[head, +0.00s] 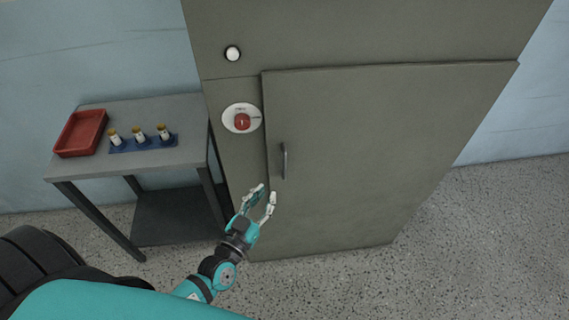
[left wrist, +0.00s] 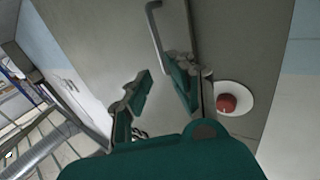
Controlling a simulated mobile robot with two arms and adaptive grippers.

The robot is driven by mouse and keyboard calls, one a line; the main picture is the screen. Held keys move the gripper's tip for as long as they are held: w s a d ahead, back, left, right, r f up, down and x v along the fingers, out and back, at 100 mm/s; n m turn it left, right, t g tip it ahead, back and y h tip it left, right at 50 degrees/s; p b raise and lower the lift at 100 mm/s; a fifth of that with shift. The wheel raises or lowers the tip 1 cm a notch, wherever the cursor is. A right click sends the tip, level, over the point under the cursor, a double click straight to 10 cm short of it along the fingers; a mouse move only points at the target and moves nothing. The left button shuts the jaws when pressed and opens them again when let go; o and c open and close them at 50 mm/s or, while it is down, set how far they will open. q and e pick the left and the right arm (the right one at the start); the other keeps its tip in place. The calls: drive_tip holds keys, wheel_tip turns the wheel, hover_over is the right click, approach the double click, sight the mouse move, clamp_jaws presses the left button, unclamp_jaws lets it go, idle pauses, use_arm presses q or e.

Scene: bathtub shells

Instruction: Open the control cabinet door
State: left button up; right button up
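The control cabinet (head: 228,150) is a tall grey-green box. Its door (head: 370,160) looks shut, flush with the frame. A slim vertical handle (head: 285,160) is near the door's left edge; it also shows at the top of the left wrist view (left wrist: 155,25). My left gripper (head: 265,190) is open and empty, just below and left of the handle, with its fingers pointing up. My right gripper is in neither view.
A red rotary switch (head: 242,121) on a white plate and a white button (head: 233,54) are on the cabinet front. A grey table (head: 185,108) at left holds a red tray (head: 82,132) and a blue rack (head: 143,144) with several small bottles. Speckled floor (head: 480,250) is clear at right.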

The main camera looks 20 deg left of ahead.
sight(284, 167)
use_arm(q)
drive_tip(key=w, duration=0.8)
drive_tip(key=w+p, duration=0.1)
drive_tip(key=w, duration=0.3)
drive_tip(key=shift+d, duration=0.4)
clamp_jaws()
